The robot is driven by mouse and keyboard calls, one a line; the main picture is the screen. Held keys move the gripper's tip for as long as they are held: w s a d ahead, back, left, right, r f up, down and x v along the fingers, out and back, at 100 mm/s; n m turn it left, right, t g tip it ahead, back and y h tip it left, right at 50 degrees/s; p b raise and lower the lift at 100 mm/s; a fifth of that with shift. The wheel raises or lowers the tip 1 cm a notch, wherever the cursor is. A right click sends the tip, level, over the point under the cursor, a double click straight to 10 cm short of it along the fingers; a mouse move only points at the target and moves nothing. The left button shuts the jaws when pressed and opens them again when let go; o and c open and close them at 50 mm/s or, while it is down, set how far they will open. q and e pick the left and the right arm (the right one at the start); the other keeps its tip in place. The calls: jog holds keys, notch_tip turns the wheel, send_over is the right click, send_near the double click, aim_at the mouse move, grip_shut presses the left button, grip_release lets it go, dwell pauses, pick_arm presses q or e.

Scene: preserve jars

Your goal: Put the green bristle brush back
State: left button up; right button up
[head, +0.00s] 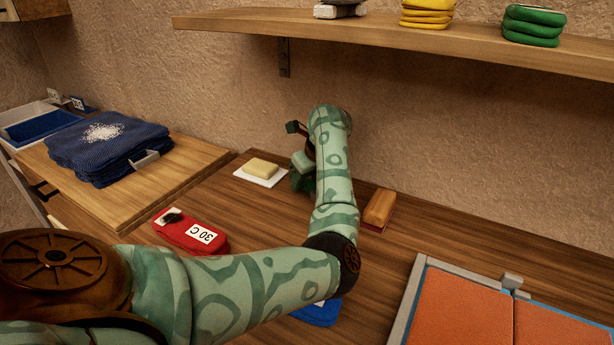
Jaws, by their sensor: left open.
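My left arm reaches across the wooden counter (470,245) toward the wall. No green bristle brush is clearly visible. A brush with a wooden back and red underside (378,208) lies on the counter right of my forearm. My right gripper is not in view.
A yellow soap bar sits on a white dish (258,180). A red labelled item (190,232) and a partly hidden blue one (318,313) lie near my arm. Folded navy cloth (105,145) is at left, an orange-panelled tray (412,305) at right. A shelf (400,38) overhangs.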

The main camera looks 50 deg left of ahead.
pick_arm(q)
jog(key=p+v, duration=0.4)
jog(key=v, duration=0.8)
jog(key=shift+p, duration=0.35)
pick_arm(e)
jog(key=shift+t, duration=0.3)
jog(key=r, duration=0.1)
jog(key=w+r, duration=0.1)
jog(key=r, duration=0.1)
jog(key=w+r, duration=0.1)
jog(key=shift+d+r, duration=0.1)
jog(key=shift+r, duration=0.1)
